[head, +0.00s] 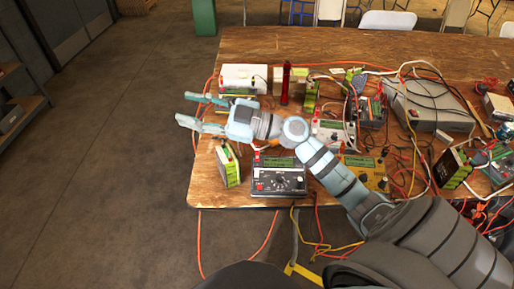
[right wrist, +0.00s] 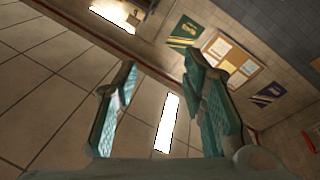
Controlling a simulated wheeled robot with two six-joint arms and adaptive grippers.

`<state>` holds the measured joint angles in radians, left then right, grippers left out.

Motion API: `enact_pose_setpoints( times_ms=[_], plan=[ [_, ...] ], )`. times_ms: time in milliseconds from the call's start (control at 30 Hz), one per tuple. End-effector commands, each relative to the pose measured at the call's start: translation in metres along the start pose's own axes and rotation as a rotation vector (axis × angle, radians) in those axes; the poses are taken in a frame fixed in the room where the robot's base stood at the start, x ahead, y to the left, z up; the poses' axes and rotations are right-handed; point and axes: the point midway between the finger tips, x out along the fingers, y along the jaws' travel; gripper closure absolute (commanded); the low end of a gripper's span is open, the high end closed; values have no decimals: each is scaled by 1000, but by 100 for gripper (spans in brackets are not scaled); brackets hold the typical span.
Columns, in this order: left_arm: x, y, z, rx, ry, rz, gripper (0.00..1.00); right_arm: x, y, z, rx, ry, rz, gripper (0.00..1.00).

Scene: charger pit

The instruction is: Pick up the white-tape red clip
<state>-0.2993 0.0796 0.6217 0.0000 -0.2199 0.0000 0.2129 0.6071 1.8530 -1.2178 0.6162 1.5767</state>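I cannot make out a white-tape red clip for certain. Red leads and small red parts lie among the cables on the wooden table (head: 264,48), too small to tell apart. My right gripper (head: 188,109) reaches over the table's left edge with its two teal fingers spread apart and nothing between them. In the right wrist view the same gripper (right wrist: 158,72) is open and empty, facing a wall and tiled surface, with no clip in sight. My left gripper is not in view.
A white box (head: 243,76) and an upright red object (head: 286,82) stand behind my right arm. A green-sided battery (head: 228,165) and a black meter box (head: 278,179) stand in front. A grey unit (head: 428,105) and tangled cables fill the right.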

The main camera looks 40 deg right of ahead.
Motion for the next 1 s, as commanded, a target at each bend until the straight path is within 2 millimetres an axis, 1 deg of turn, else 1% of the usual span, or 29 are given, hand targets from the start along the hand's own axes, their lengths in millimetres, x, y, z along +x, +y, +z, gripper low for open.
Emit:
enact_pose_setpoints(
  times_ms=[33, 67, 100, 167, 200, 300, 367, 433, 600, 700, 867, 1000],
  plan=[
    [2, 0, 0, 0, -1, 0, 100, -5, -3, 20, -5, -145, -190, 62],
    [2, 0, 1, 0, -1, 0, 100, -18, -3, 38, 20, -278, -290, 62],
    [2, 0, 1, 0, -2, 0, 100, -42, 4, 61, 70, -473, -376, 62],
    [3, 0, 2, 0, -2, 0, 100, -87, 24, 86, 167, -764, -414, 62],
    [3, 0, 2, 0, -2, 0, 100, -117, 38, 95, 237, -931, -402, 62],
    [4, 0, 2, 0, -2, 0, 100, -173, 62, 100, 377, -1211, -327, 62],
    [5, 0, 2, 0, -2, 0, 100, -189, 65, 103, 424, -1292, -296, 62],
    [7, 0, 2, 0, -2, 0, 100, -193, 62, 112, 447, -1326, -284, 62],
    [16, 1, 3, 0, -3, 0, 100, -182, 39, 153, 449, -1325, -288, 62],
    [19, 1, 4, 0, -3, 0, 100, -177, 30, 171, 447, -1324, -288, 62],
    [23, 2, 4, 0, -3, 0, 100, -172, 21, 190, 445, -1323, -288, 62],
    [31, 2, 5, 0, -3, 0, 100, -166, 9, 215, 445, -1322, -289, 62]
  ],
)
